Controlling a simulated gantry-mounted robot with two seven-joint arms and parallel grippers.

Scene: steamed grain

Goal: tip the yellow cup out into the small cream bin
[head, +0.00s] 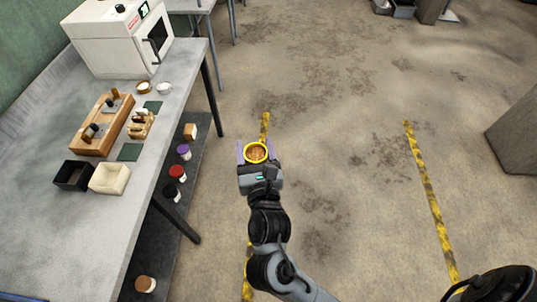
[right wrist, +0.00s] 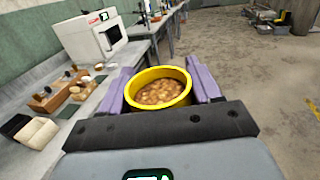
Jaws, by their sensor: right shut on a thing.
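The yellow cup (head: 256,152) is held upright between the purple fingers of my right gripper (head: 256,150), which is shut on it. In the right wrist view the cup (right wrist: 158,90) shows brown grain inside, between the gripper's two fingers (right wrist: 160,92). The cup is over the floor, to the right of the bench and clear of it. The small cream bin (head: 109,179) stands on the bench near its right edge, left of and nearer than the cup. It also shows in the right wrist view (right wrist: 36,133) at the lower left. My left gripper is not in view.
A black bin (head: 73,176) stands directly left of the cream bin. A wooden rack (head: 102,124), several small items and a white oven (head: 118,38) are farther back on the bench (head: 75,235). Jars with coloured lids stand on a lower shelf. Floor around my arm is open.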

